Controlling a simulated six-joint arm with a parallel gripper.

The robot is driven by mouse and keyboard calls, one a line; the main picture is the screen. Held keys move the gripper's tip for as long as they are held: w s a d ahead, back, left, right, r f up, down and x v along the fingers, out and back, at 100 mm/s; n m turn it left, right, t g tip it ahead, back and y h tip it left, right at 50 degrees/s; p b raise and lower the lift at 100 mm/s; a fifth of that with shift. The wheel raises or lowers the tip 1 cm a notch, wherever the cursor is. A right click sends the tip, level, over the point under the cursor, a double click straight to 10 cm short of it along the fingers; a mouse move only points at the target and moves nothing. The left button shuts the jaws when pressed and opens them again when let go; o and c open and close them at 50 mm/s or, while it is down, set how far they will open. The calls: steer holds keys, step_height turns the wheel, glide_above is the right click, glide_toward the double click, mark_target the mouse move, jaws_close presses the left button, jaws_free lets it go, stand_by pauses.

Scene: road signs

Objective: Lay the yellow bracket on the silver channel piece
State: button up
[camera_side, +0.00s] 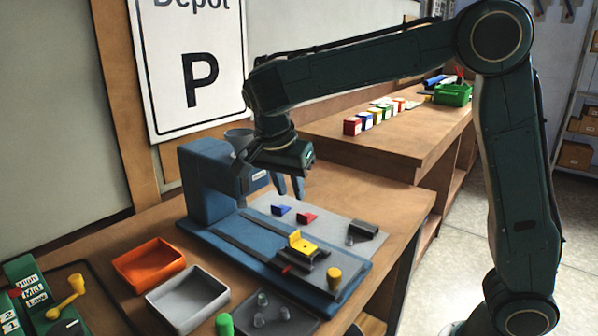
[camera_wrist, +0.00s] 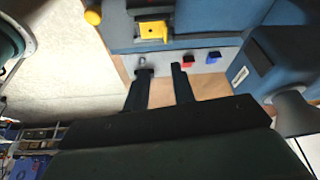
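The yellow bracket (camera_side: 302,244) sits on the blue machine bed, against a dark grey channel-shaped piece (camera_side: 312,262). In the wrist view the bracket (camera_wrist: 153,30) is beside the dark piece (camera_wrist: 150,11); I cannot tell how far it rests on it. A smaller grey piece (camera_side: 363,232) lies on the grey sheet to the right; I cannot tell which piece is the silver channel. My gripper (camera_side: 290,188) is above the sheet, behind the bracket and apart from it. In the wrist view its fingers (camera_wrist: 163,71) are spread with nothing between them.
A blue bracket (camera_side: 281,210) and a red bracket (camera_side: 306,219) lie on the grey sheet (camera_side: 345,217). The blue machine column (camera_side: 208,185) stands left of my gripper. A yellow knob (camera_side: 334,275) sits at the bed's front. Orange (camera_side: 150,266) and grey (camera_side: 188,300) trays stand front left.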

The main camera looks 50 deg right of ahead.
steer(key=s+d+r+n+t+y, duration=0.1)
steer(key=s+n+t+y, duration=0.3)
steer(key=s+n, duration=1.2)
steer(key=s+d+t, duration=0.1)
steer(key=s, duration=0.6)
steer(key=shift+r, duration=0.15)
